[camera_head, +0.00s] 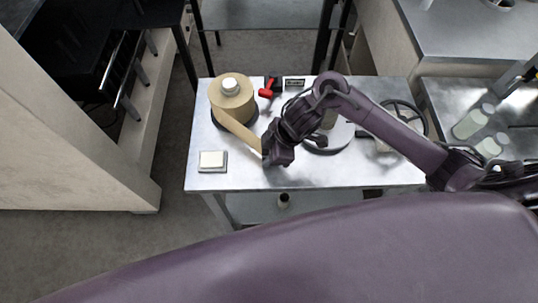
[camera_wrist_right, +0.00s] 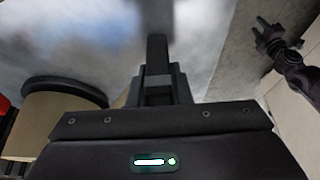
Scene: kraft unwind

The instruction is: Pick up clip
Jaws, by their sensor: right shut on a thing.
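My right gripper (camera_head: 268,157) is over the steel table, at the free end of a tan kraft strip (camera_head: 238,131). It is shut, and the strip appears to be what it grips; the fingertips are hard to make out. The strip runs from the kraft roll (camera_head: 231,101) at the table's back left. In the wrist view the right gripper's fingers (camera_wrist_right: 157,48) are together. I cannot clearly make out a clip; a small red item (camera_head: 266,92) lies beside the roll.
A pale square block on a plate (camera_head: 212,160) sits at the table's front left. A round disc (camera_head: 327,137) is partly hidden behind my right arm. A dark handwheel (camera_head: 424,116) is at the right. The table's front middle (camera_head: 330,176) is mostly clear.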

